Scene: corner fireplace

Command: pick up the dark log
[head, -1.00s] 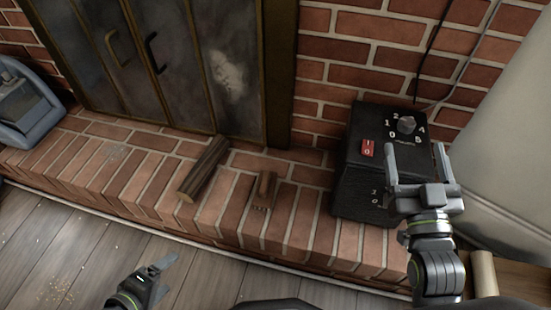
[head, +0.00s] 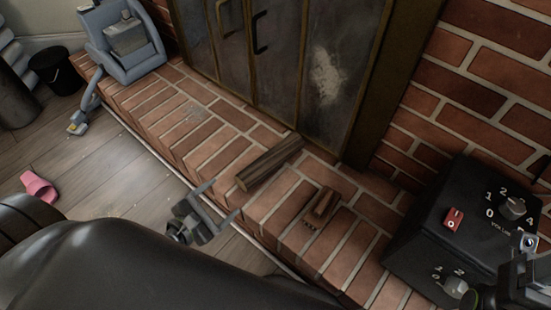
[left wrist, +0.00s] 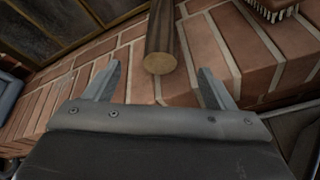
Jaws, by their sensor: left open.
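The dark log (head: 270,163) lies on the brick hearth in front of the stove doors, with dark bark and a paler cut end facing me. It also shows in the left wrist view (left wrist: 162,38), its cut end just beyond the fingertips and lined up between them. My left gripper (head: 222,200) is open and empty, at the hearth's front edge, apart from the log's near end. It fills the lower part of the left wrist view (left wrist: 159,72). My right gripper is only partly in view at the lower right of the head view (head: 520,275), by the black box; its fingers are unclear.
A small wooden brush (head: 322,203) lies on the hearth right of the log. A black control box (head: 440,235) with dials stands further right. A blue-grey device (head: 125,40), a black bucket (head: 57,72) and a pink slipper (head: 38,187) are at the left.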

